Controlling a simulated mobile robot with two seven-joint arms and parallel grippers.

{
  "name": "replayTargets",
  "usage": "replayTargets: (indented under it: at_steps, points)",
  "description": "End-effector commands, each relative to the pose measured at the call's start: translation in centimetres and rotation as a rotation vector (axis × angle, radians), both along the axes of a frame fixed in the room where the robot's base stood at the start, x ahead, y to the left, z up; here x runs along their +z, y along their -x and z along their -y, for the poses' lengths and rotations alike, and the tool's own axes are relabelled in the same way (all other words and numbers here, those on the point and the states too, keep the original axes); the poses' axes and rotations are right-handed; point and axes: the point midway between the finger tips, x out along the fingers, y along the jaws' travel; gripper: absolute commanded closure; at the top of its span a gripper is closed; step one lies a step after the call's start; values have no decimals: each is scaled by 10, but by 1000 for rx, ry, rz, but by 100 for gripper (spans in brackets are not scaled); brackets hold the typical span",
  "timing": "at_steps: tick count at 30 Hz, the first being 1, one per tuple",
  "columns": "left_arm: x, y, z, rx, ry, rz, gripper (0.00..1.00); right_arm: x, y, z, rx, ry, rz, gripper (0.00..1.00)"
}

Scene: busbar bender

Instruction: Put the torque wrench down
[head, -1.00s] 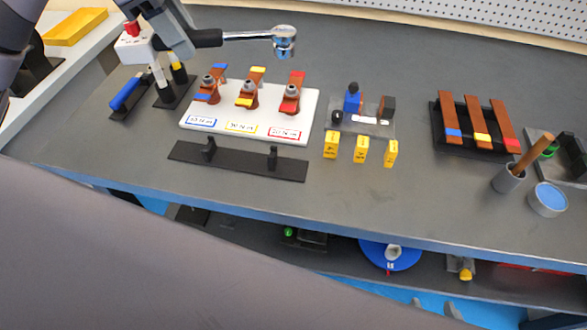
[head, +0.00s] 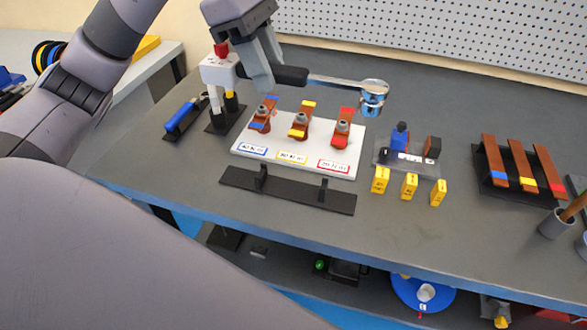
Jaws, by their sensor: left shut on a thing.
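The torque wrench (head: 335,82) has a black handle, a silver shaft and a round silver head. My left gripper (head: 262,80) is shut on its handle. The wrench lies roughly level above the table, its head pointing right, over the back of the white board. Part of the handle is hidden by the fingers. A black rest (head: 285,190) with two short uprights lies empty in front of the board. My right gripper is not in view.
The white board (head: 298,162) carries three copper pieces with bolts. A white-topped tool stand (head: 218,72) is left of it. Yellow blocks (head: 409,186) and a grey fixture (head: 405,165) stand right of it. Copper bars lie on a black rack (head: 490,180). The table is clear between fixture and rack.

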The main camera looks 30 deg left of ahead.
Motion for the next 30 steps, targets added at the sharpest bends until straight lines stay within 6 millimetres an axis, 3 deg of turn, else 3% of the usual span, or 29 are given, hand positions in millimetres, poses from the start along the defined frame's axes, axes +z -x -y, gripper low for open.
replayTargets:
  at_steps: [18,30]
  points:
    - [-129,1,0,1,1,-3,100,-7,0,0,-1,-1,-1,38]
    - [-171,0,0,2,2,-3,100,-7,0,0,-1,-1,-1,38]
